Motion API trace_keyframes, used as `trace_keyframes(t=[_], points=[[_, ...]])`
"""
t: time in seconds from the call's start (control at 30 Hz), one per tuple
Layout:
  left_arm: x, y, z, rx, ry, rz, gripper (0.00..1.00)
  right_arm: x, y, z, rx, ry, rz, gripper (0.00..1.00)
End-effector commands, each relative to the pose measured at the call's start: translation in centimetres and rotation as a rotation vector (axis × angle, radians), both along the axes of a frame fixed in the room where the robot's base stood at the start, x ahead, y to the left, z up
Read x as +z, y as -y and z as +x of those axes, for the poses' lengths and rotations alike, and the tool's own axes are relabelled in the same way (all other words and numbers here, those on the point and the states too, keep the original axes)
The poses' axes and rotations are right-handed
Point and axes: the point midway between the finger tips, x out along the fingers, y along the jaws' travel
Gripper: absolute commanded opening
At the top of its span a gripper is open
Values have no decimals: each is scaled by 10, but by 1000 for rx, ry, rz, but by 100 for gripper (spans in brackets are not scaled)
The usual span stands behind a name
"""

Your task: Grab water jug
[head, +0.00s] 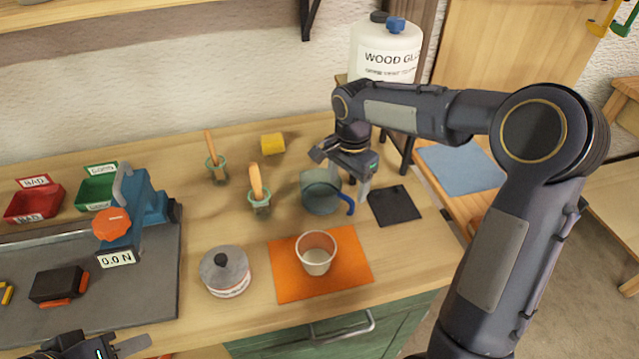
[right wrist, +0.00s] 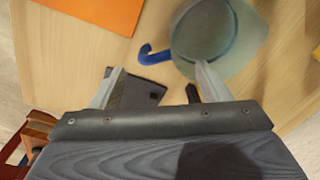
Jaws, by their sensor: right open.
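The water jug (head: 321,192) is a translucent grey-green vessel with a blue handle, upright on the wooden bench. It also shows at the top of the right wrist view (right wrist: 203,30), with its blue handle (right wrist: 155,57) pointing left. My right gripper (head: 343,173) is open and empty, close above the jug. In the right wrist view the gripper's right finger (right wrist: 160,76) overlaps the jug's near edge, and the handle shows just beyond the gap between the fingertips. I cannot tell whether anything touches. My left gripper (head: 100,347) is partly cut off at the bottom left, away from the jug.
A black pad (head: 394,206) lies right of the jug. An orange mat (head: 285,275) with a cup (head: 316,252) is in front. A lidded pot (head: 225,271), two brush pots (head: 259,203) and a yellow cylinder (head: 272,144) stand nearby. A wood glue jug (head: 385,50) stands behind.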

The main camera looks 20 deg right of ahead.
Motion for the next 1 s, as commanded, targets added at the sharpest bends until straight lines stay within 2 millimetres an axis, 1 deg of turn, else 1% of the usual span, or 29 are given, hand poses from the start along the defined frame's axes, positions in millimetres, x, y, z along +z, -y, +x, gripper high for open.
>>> trace_keyframes(t=[0.27,0.4,0.5,0.6,0.8,0.87,1.0], points=[[4,0,0,0,0,0,36,-32,1,-2,1,-6,1,70],[8,0,0,0,0,0,36,-54,1,-2,2,-6,1,70],[8,0,0,0,0,0,36,-66,1,-2,2,-4,0,70],[8,0,0,0,0,0,36,-72,0,-1,3,-2,1,70],[8,0,0,0,0,0,36,-73,0,-1,2,0,1,70],[8,0,0,0,0,0,36,-73,0,-1,2,0,1,63],[8,0,0,0,0,0,36,-72,1,-1,2,0,1,45]])
